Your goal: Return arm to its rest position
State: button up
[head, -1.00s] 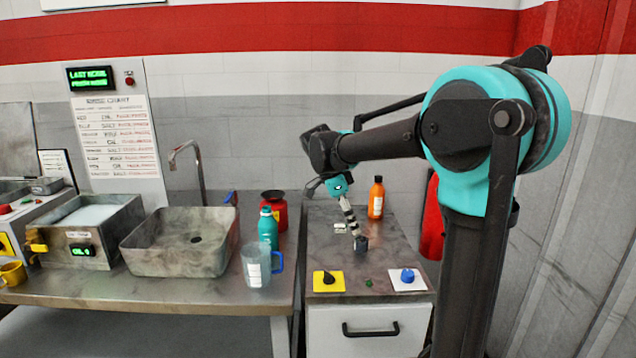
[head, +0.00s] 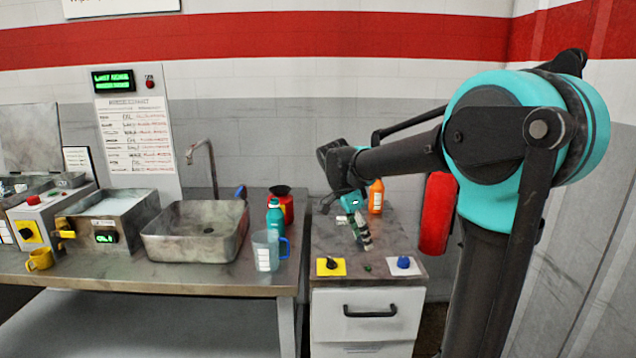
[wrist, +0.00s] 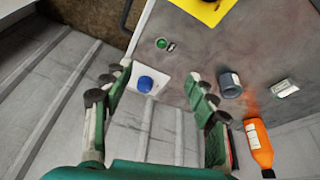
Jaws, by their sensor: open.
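My gripper (head: 358,235) hangs from my teal and black arm above the small counter with the white drawer (head: 367,318). In the wrist view its green and dark fingers are spread wide (wrist: 160,82), with nothing between them but the view of the counter edge and floor. A blue knob on a white plate (wrist: 146,82) shows beyond the left finger. A small dark grey cup (wrist: 230,86) and an orange bottle (wrist: 259,145) show to the right of the fingers. In the head view the gripper covers part of the countertop, and I cannot clearly make out the cup.
A yellow plate with a black knob (head: 331,266) sits near the counter's front edge. A red cylinder (head: 437,213) is on the right by the wall. Left are a clear blue-handled jug (head: 266,252), teal bottle (head: 274,217) and metal sink (head: 195,232).

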jog(key=s+d+f+n+t+y, duration=0.1)
jog(key=s+d+f+n+y, duration=0.1)
jog(key=s+f+n, duration=0.5)
jog(key=s+d+f+n+t+y, duration=0.2)
jog(key=s+d+f+n, duration=0.3)
jog(key=s+f, duration=0.5)
jog(key=shift+s+f+n, duration=0.15)
jog(key=shift+s+n, duration=0.85)
jog(key=shift+n, duration=0.1)
